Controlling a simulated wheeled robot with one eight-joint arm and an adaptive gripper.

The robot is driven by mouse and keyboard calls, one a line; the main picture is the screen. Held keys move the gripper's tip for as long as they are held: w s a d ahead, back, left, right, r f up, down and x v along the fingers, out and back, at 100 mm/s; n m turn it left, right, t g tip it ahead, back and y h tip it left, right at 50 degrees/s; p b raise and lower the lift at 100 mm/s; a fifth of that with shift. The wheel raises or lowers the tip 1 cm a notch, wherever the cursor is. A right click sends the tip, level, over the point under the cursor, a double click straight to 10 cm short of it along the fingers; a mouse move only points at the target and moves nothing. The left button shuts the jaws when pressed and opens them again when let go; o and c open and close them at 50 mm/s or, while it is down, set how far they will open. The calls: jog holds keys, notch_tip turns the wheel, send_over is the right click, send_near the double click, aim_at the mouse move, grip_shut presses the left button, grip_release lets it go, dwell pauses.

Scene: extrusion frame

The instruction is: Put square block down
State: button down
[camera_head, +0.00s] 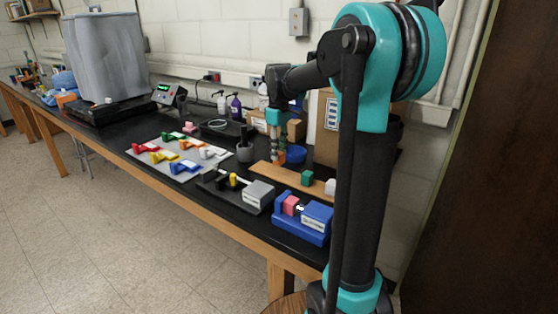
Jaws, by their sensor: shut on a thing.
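My gripper (278,150) points down over the left end of a wooden board (289,177) on the black bench. It is shut on a small orange-brown block (281,158), which I take to be the square block. The fingers partly hide the block. It is at or just above the board; I cannot tell whether it touches. A green block (307,178) and a white block (330,187) are on the board to the right.
A dark mug (245,151) stands left. In front are a grey box (258,194) and a blue fixture (300,231). A tray of coloured parts (217,160) lies further left.

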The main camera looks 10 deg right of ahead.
aim_at(279, 153)
jog(key=shift+f, duration=1.85)
jog(key=shift+f, duration=0.1)
jog(key=c, duration=1.2)
grip_release()
jog(key=shift+o, duration=0.2)
notch_tip(279, 153, up, 12)
jog(key=shift+r, duration=0.1)
